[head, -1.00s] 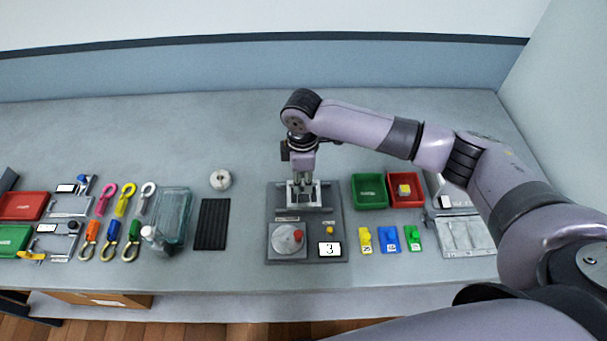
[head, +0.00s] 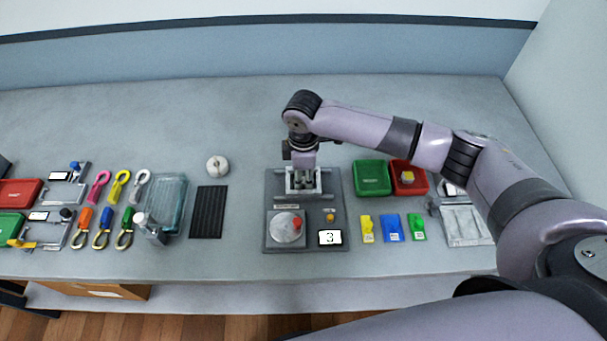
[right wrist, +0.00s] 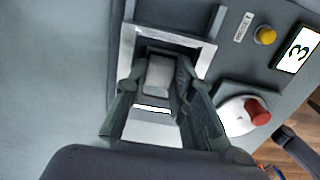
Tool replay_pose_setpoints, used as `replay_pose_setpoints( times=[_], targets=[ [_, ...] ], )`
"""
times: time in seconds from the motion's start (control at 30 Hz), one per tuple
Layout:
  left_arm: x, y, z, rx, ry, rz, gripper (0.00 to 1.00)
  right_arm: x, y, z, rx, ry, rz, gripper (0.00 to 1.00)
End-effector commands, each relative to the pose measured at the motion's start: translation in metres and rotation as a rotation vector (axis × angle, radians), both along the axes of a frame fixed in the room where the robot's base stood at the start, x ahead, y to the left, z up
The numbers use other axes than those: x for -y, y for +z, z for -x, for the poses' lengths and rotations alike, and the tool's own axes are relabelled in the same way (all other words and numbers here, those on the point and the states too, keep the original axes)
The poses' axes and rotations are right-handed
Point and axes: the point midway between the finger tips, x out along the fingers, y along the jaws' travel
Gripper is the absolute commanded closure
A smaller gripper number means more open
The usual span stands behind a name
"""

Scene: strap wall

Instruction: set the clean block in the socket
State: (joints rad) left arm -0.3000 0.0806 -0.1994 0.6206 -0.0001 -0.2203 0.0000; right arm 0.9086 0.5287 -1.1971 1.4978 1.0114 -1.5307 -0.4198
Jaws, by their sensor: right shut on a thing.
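My right gripper (head: 303,183) points down into the metal-framed socket (head: 321,184) on the grey fixture plate at mid-bench. In the right wrist view its fingers (right wrist: 160,82) are shut on a pale grey block (right wrist: 158,72). The block is within the outline of the bright socket frame (right wrist: 203,58), at or just above its opening. I cannot tell whether it touches the bottom. In the head view the fingers hide the block. My left gripper is not in view.
In front of the socket are a round disc with a red knob (head: 297,223), a yellow button (head: 330,217) and a display reading 3 (head: 330,237). Green (head: 371,190) and red (head: 421,187) trays stand to the right. A black ribbed mat (head: 208,212) lies left.

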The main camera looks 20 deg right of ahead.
Motion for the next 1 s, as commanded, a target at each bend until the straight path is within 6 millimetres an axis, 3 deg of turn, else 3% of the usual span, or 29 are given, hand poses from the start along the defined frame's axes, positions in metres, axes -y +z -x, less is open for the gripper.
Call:
replay_pose_setpoints(
  times=[1.0],
  targets=[
    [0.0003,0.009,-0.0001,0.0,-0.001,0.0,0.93,0.0001,-0.0007,0.0003,-0.001,0.0,0.0,0.92]
  ],
)
